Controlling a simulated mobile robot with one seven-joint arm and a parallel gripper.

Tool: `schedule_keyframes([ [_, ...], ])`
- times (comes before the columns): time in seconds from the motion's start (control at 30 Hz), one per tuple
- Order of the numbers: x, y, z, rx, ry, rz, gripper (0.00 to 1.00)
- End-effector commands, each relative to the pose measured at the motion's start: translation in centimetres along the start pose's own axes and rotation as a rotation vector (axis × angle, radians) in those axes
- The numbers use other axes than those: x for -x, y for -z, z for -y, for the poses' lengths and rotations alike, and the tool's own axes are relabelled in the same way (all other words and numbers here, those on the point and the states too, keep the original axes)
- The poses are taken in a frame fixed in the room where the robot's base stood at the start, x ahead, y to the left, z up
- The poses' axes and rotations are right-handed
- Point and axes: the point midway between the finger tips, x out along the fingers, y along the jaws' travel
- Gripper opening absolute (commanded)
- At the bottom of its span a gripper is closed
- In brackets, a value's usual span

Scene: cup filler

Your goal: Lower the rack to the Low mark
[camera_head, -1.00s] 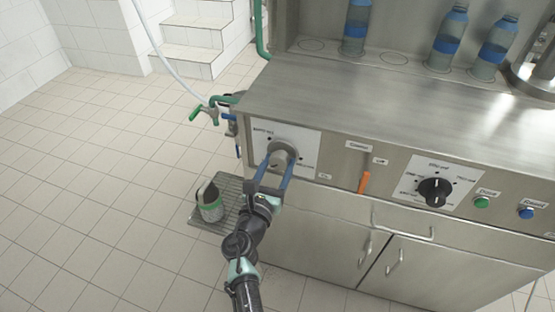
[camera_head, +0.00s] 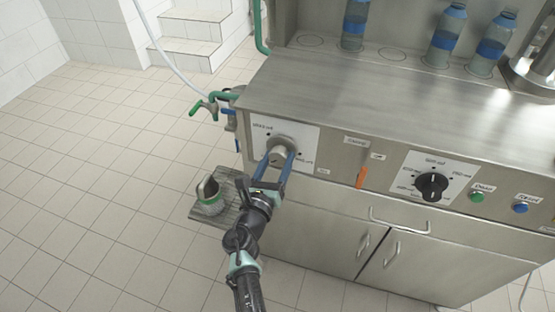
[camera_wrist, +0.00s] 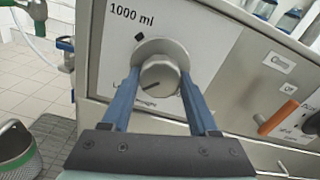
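My gripper (camera_head: 280,156) has its two blue fingers on either side of a round grey knob (camera_wrist: 160,76) at the left end of the machine's front. In the wrist view the knob sits between the fingertips, its dark line pointing to the lower left. The fingers are spread, with what look like thin gaps beside the knob; contact is hard to judge. The plate (camera_wrist: 112,50) behind it reads "1000 ml"; its lower label is partly hidden by a finger. I cannot make out a rack or a Low mark in either view.
To the right are an orange lever (camera_head: 361,177), a black dial (camera_head: 432,186), a green button (camera_head: 477,197) and a blue button (camera_head: 521,208). A metal bucket (camera_head: 210,206) stands on a grate (camera_head: 228,213) at lower left. Hose taps (camera_head: 212,108) jut out left. Blue-banded bottles (camera_head: 445,42) stand above.

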Motion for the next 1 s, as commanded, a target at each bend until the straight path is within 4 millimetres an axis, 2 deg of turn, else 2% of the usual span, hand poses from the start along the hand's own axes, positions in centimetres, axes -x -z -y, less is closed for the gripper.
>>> schedule_keyframes([
  [0.03, 0.0, -0.1, 0.0, 0.0, 0.0, 0.001, 0.71],
  [0.13, 0.0, -0.1, 0.0, -0.002, 0.0, 0.001, 0.89],
  [0.43, 0.1, -0.1, 0.0, -0.004, 0.0, 0.0, 0.89],
  [0.57, 0.9, -0.1, 0.0, -0.004, -0.001, -0.001, 0.89],
  [0.67, 2.3, -0.1, 0.0, -0.004, -0.001, -0.002, 0.89],
  [1.0, 9.1, 0.0, -0.1, -0.004, -0.002, -0.002, 0.89],
])
